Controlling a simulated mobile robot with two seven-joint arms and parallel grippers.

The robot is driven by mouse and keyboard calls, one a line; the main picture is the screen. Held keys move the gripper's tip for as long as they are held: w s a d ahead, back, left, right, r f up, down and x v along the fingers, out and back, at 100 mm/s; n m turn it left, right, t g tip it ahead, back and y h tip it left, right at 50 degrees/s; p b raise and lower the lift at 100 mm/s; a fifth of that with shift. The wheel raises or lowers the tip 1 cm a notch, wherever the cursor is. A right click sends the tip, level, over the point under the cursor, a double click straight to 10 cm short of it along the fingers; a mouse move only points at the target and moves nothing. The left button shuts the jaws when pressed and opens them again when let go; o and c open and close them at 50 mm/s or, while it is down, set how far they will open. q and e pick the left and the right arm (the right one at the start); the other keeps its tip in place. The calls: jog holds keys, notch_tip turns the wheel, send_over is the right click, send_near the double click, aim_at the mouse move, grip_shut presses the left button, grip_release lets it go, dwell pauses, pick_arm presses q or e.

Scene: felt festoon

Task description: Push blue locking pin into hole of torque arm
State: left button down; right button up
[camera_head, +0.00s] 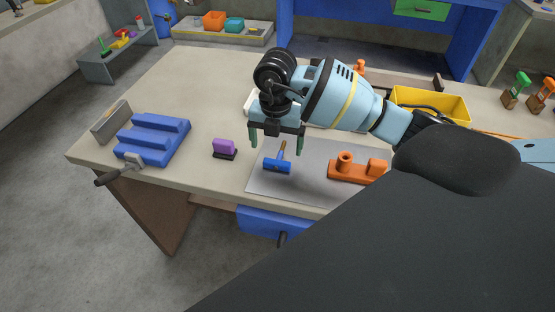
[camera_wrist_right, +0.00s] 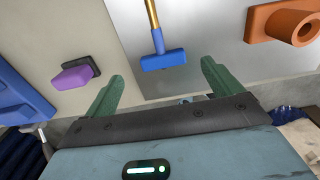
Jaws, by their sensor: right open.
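The blue locking pin (camera_head: 277,165) lies on the grey mat, with a blue crosswise handle and a brass-coloured shaft pointing away. It also shows in the right wrist view (camera_wrist_right: 163,60), ahead of and between the fingers. The orange torque arm (camera_head: 357,170) lies on the mat to the right of the pin, with a raised round boss with a hole at its left end. It shows at the upper right of the right wrist view (camera_wrist_right: 281,22). My right gripper (camera_head: 276,144) is open and empty above the pin, fingers pointing down. My left gripper is not in view.
The grey mat (camera_head: 262,190) lies near the table's front edge. A purple block on a dark base (camera_head: 224,148) stands to its left. A blue vise (camera_head: 152,140) with a handle is at the table's left end. A yellow bin (camera_head: 432,103) stands at the back right.

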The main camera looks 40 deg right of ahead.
aim_at(278, 159)
jog(key=shift+d+f, duration=0.2)
jog(key=shift+f, duration=2.5)
jog(key=c, duration=1.1)
jog(key=shift+r, duration=0.1)
jog(key=shift+r, duration=0.45)
jog(key=r, duration=0.2)
jog(key=shift+s+r, duration=0.3)
jog(key=shift+s, duration=0.05)
jog(key=s, duration=0.5)
jog(key=s+r, duration=0.1)
jog(key=s, duration=0.4)
jog(key=s+d, duration=0.1)
jog(key=s, duration=0.4)
jog(key=shift+s+d+r, duration=0.1)
jog(key=shift+s+r, duration=0.1)
